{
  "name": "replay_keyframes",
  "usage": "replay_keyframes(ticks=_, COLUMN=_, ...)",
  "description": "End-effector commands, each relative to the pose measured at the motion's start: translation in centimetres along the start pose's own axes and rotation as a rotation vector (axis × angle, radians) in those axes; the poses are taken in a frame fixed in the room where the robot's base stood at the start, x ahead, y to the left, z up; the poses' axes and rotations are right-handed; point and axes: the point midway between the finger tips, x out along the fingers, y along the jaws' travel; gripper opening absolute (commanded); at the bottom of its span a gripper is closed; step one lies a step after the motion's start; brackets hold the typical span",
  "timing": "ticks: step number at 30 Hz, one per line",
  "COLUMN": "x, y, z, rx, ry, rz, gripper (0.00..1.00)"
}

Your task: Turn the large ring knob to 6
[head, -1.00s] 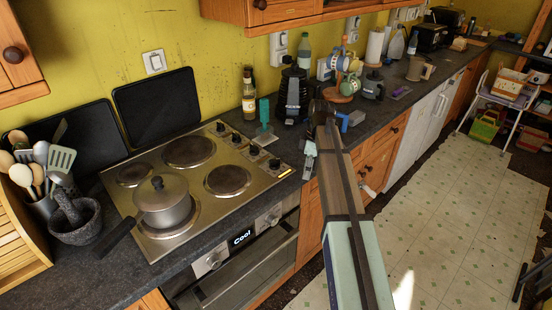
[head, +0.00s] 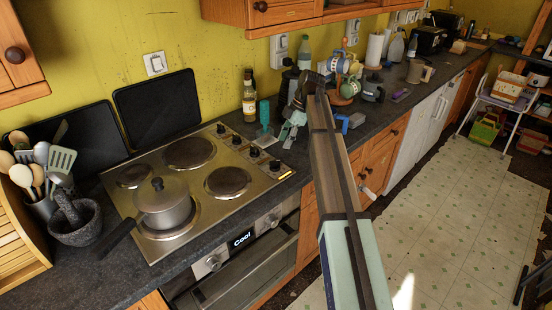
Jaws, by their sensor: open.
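The steel hob (head: 232,208) has a row of dark control knobs along its right side: a far knob (head: 221,128), a second knob (head: 236,139), a third knob (head: 254,151) and a near knob (head: 274,165). Their markings are too small to read, so I cannot tell which is the large ring knob or where it points. My gripper (head: 288,137) is open above the worktop, just right of and behind the near knobs, apart from them. Its fingers are small in view and nothing shows between them.
A lidded pot (head: 162,203) stands on the front left ring. A dark appliance is partly hidden by my arm.

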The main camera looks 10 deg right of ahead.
Motion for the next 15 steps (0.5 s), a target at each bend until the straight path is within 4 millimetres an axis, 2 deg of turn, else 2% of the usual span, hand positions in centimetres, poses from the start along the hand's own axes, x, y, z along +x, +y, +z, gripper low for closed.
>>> replay_keyframes(ticks=9, x=6.0, y=-0.1, z=-0.1, rx=0.001, ry=0.000, rz=-0.003, gripper=0.44)
replay_keyframes(ticks=15, x=8.5, y=0.0, z=-0.1, rx=0.000, ry=-0.001, rz=-0.001, gripper=0.44)
